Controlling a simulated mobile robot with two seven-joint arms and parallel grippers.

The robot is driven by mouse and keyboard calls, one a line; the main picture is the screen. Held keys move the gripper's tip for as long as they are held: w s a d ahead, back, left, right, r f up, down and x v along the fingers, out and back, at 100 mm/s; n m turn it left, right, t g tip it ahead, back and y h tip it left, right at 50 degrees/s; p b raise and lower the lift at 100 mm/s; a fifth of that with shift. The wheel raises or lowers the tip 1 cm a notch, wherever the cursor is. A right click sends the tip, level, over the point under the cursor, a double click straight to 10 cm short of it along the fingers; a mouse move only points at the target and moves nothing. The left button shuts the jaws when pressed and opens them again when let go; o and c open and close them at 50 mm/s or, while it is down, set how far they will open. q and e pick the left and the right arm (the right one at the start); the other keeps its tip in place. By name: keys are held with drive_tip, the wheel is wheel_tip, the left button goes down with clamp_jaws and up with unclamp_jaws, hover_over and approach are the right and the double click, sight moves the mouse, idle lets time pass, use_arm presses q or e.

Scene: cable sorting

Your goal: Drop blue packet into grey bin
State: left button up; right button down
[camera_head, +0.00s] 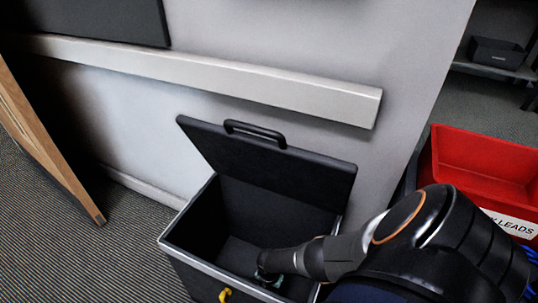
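The dark grey bin (178,226) stands on the floor at the middle bottom, with its hinged lid (265,160) raised and leaning back. My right arm comes in from the lower right, over the bin's right wall. My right gripper (266,277) is low inside the bin's opening, near the front wall. Its fingers are small and dark here, so I cannot tell if they are open or shut. A small teal-blue patch shows at the fingertips, and I cannot tell if it is the packet. No blue packet is clearly visible. My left gripper is not in view.
A red bin (475,160) with a label ending in "LEADS" stands at the right, with blue cable (530,258) beneath it. A wall with a pale rail (250,80) is behind the grey bin. A wooden panel (45,140) stands at the left; carpet between is clear.

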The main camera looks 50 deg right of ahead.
drive_tip(key=shift+f, duration=0.2)
drive_tip(key=shift+c, duration=1.7)
unclamp_jaws()
drive_tip(key=shift+s, duration=0.1)
drive_tip(key=shift+r, duration=0.15)
drive_tip(key=shift+d+r, duration=0.1)
drive_tip(key=shift+r, duration=0.35)
use_arm(q)
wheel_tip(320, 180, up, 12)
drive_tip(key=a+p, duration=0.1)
drive_tip(key=p, duration=0.9)
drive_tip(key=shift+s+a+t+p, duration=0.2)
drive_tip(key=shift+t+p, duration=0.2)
use_arm(e)
wheel_tip(320, 180, up, 12)
